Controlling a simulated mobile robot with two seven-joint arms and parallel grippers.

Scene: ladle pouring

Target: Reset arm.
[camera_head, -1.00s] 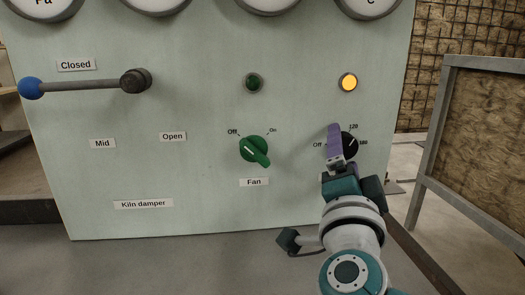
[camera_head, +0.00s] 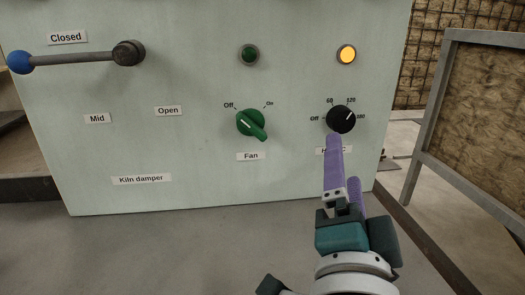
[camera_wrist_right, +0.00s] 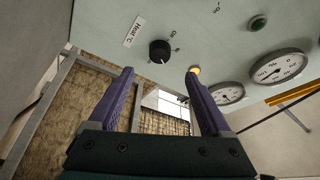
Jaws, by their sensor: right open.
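My right gripper (camera_head: 344,160) is in front of the lower right of the pale green control panel (camera_head: 200,185), just below the black heat knob (camera_head: 340,119). In the right wrist view its two purple fingers (camera_wrist_right: 160,85) are apart with nothing between them. The black knob (camera_wrist_right: 159,51) shows beyond the fingertips, apart from them. In the head view its white mark points up and right, between 120 and 180. One finger partly hides the label under the knob. My left gripper is not in view.
The panel also carries a green fan knob (camera_head: 251,124), a lit amber lamp (camera_head: 346,54), a dark green lamp (camera_head: 249,54) and a kiln damper lever (camera_head: 80,58) with a blue ball end near Closed. A framed straw-coloured board (camera_head: 485,120) stands at the right.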

